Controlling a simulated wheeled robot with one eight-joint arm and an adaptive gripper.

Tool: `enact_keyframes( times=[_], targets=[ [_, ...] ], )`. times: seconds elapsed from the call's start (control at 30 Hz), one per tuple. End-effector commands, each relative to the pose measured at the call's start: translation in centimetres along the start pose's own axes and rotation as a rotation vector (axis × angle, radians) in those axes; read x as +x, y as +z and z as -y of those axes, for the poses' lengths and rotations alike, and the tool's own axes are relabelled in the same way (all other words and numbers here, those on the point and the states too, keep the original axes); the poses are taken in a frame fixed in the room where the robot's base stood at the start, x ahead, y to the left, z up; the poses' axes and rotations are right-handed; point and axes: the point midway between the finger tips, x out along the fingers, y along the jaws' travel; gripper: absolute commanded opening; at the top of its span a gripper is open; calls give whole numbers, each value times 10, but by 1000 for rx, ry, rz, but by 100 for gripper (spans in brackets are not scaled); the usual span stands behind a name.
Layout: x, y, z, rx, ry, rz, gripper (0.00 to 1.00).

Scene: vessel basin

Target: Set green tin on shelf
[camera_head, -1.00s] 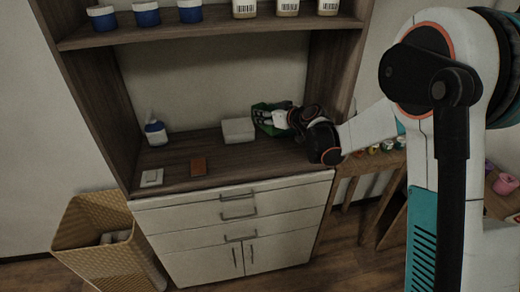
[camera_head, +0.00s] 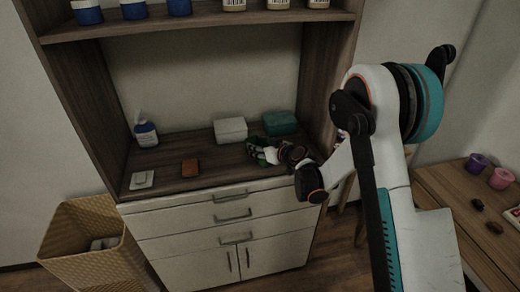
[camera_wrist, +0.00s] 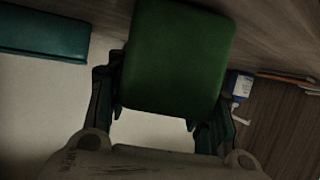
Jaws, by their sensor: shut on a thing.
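The green tin (camera_wrist: 178,60) is between the fingers of my gripper (camera_wrist: 158,112), which is shut on it. It fills the upper middle of the wrist view. In the head view the green tin (camera_head: 256,151) is a small dark green shape, partly hidden by my gripper (camera_head: 268,154), low over the right part of the shelf's wide lower board (camera_head: 215,172). I cannot tell whether the tin touches the board.
A teal box (camera_head: 281,122) stands just behind my gripper; it shows in the wrist view (camera_wrist: 45,32). Left of it are a white box (camera_head: 230,130), a reddish-brown block (camera_head: 190,168), a white block (camera_head: 141,180) and a blue-and-white bottle (camera_head: 146,133). The right side panel is close.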

Motion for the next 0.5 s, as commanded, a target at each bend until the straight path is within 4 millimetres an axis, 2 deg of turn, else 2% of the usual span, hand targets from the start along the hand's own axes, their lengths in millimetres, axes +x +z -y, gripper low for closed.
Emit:
enact_keyframes(
  times=[0.37, 0.4, 0.47, 0.5],
  targets=[
    [2, 5, 0, 0, 0, 0, 23],
    [2, 4, 0, 0, 0, 0, 52],
    [2, 4, 0, 0, 0, 0, 66],
    [2, 4, 0, 0, 0, 0, 68]
  ],
)
